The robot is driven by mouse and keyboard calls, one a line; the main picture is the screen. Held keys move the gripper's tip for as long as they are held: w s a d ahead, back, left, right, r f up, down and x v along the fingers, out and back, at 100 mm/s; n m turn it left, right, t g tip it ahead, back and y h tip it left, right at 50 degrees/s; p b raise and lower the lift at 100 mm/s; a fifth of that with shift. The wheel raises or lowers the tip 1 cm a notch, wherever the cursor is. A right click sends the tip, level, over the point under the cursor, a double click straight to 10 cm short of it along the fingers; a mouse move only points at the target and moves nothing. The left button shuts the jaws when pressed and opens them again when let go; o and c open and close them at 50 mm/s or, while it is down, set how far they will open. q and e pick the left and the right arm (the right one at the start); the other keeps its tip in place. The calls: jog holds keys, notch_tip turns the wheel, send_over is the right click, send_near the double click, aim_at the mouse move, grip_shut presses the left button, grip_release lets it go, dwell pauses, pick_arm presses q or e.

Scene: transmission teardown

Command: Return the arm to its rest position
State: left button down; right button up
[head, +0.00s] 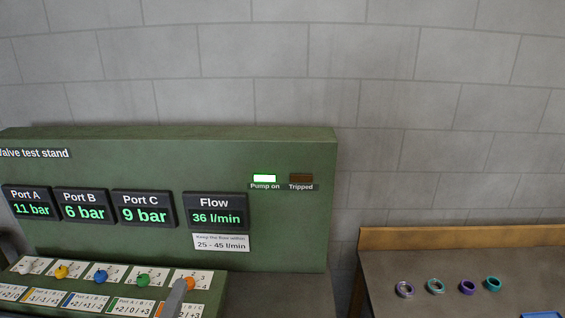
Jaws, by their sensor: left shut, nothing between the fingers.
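My left gripper (177,291) shows as a narrow grey shape at the bottom of the head view. It is shut and holds nothing. Its tip overlaps the orange knob (189,283) in the picture; I cannot tell whether they touch. The rest of this arm is mostly out of view, and a dark curved part shows at the far left edge. My right gripper is not in view.
The green valve test stand (290,235) also has white, yellow, blue (100,276) and green knobs. Its displays read 11, 6 and 9 bar, flow 36 l/min; "Pump on" (264,178) is lit. At right, a table (390,264) holds several rings (436,286) and a blue-edged item.

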pick_arm(q)
jog(key=s+a+f+n+g+y, duration=0.3)
jog(key=a+f+n+g, duration=0.1)
jog(key=f+n, duration=0.35)
jog(key=s+a+f+n+g+y, duration=0.35)
jog(key=f+n, duration=0.25)
jog(key=f, duration=0.3)
jog(key=s+d+f+n+g+h, duration=0.25)
jog(key=s+f+g, duration=0.3)
jog(key=s, duration=0.45)
jog(key=s+d+f+n+g+h, duration=0.1)
jog(key=s+d+f+n+g, duration=0.25)
jog(key=s+f, duration=0.45)
notch_tip(320, 180, down, 31)
jog(key=s+m+g+b, duration=0.1)
jog(key=s+g+b, duration=0.1)
jog(key=b, duration=0.3)
jog(key=s+a+f+b, duration=0.1)
jog(key=s+f+b, duration=0.1)
jog(key=s+f, duration=0.7)
jog(key=s+a+f+g+b, duration=0.1)
jog(key=s+a+f+b, duration=0.1)
jog(key=s+f, duration=0.7)
notch_tip(320, 180, down, 6)
jog(key=shift+s+a+r+b, duration=0.1)
jog(key=shift+s+a+b, duration=0.05)
jog(key=shift+b, duration=0.25)
